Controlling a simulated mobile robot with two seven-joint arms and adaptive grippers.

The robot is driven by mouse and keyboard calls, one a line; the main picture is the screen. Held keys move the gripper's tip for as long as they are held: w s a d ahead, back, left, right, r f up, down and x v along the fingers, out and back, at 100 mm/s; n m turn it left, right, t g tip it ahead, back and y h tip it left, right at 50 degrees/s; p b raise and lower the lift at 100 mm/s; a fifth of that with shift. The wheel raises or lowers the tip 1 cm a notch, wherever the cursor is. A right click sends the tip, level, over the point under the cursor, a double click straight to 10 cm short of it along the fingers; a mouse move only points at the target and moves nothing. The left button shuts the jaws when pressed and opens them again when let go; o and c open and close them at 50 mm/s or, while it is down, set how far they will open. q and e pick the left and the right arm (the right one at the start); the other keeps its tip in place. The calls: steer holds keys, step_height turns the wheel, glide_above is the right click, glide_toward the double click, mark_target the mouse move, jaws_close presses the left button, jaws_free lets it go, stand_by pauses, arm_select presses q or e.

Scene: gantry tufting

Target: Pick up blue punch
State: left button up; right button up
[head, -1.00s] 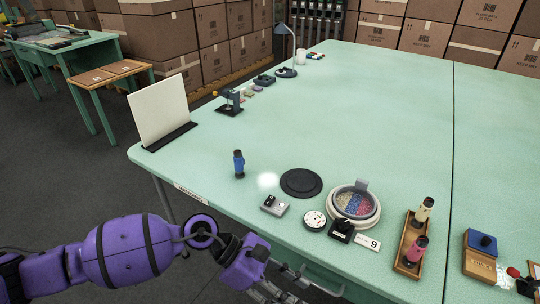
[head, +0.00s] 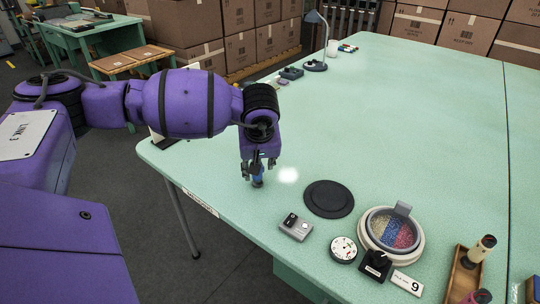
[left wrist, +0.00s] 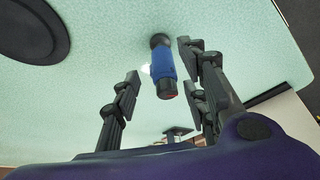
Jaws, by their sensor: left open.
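The blue punch (head: 257,181) stands upright on the green table near its left edge, partly hidden by my left gripper (head: 258,165). In the left wrist view the blue punch (left wrist: 163,68) shows between the fingertips of my left gripper (left wrist: 160,75), which is open around it. A dark cap shows at each end of its blue body. I cannot tell if a finger touches it. My right gripper is not in view.
A round black plate (head: 329,198) lies right of the punch. A small grey box (head: 296,227), a white dial (head: 343,250), a bowl of coloured bits (head: 391,231) and a wooden tray (head: 463,272) line the front. The table's middle is clear.

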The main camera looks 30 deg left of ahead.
arm_select(q)
steer(key=x, duration=0.5)
steer(key=shift+w+a+f, duration=0.15)
steer(key=shift+w+f, duration=0.05)
steer(key=shift+f, duration=0.1)
jaws_close()
steer(key=shift+r, duration=0.1)
